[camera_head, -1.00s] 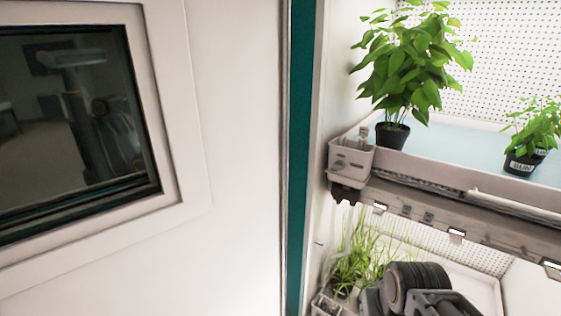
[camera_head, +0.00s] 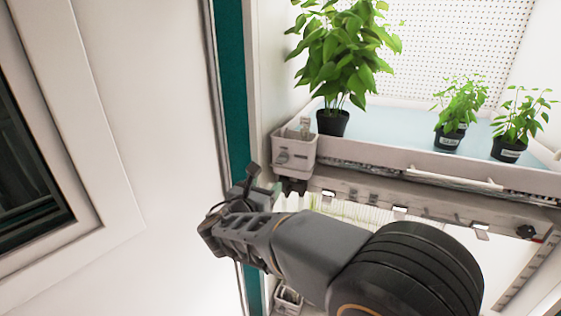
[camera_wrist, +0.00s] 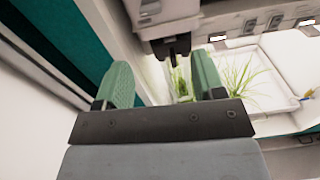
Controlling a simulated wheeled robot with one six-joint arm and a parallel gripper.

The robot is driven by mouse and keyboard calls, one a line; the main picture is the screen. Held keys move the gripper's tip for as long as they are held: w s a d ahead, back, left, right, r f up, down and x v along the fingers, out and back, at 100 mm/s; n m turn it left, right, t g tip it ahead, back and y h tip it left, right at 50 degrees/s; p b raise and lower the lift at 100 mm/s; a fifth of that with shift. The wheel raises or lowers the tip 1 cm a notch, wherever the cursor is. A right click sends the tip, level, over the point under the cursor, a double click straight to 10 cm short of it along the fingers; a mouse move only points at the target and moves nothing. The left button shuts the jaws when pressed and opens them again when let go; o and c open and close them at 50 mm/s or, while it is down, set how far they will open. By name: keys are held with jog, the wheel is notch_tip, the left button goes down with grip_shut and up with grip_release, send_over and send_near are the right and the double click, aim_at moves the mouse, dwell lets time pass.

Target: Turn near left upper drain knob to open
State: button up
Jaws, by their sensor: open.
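The upper tray's drain box (camera_head: 295,152) is a pale box at the tray's near left corner. A small grey knob (camera_head: 283,158) sits on its front face, and a dark fitting (camera_head: 292,186) hangs beneath. In the wrist view the box (camera_wrist: 165,30) is at the top, with the dark fitting (camera_wrist: 172,47) below it; I cannot clearly make out the knob there. My gripper (camera_head: 256,182) is just below and left of the box, apart from it. In the wrist view its two green fingers (camera_wrist: 164,82) are spread with nothing between them.
The upper tray (camera_head: 400,165) holds a tall leafy plant (camera_head: 345,60) and two smaller potted plants. A lower shelf with grass (camera_wrist: 240,85) lies beneath. The teal door-frame edge (camera_head: 232,90) and white wall (camera_head: 160,130) stand close on the left.

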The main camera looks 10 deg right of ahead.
aim_at(280, 161)
jog(key=shift+n+t, duration=0.4)
jog(key=x, duration=0.4)
jog(key=p+x, duration=0.1)
jog(key=x, duration=0.4)
jog(key=p+x, duration=0.1)
jog(key=x, duration=0.3)
jog(key=shift+w+a+r, duration=0.15)
jog(key=shift+w+a, duration=0.05)
jog(key=shift+w, duration=0.35)
jog(key=c, duration=0.9)
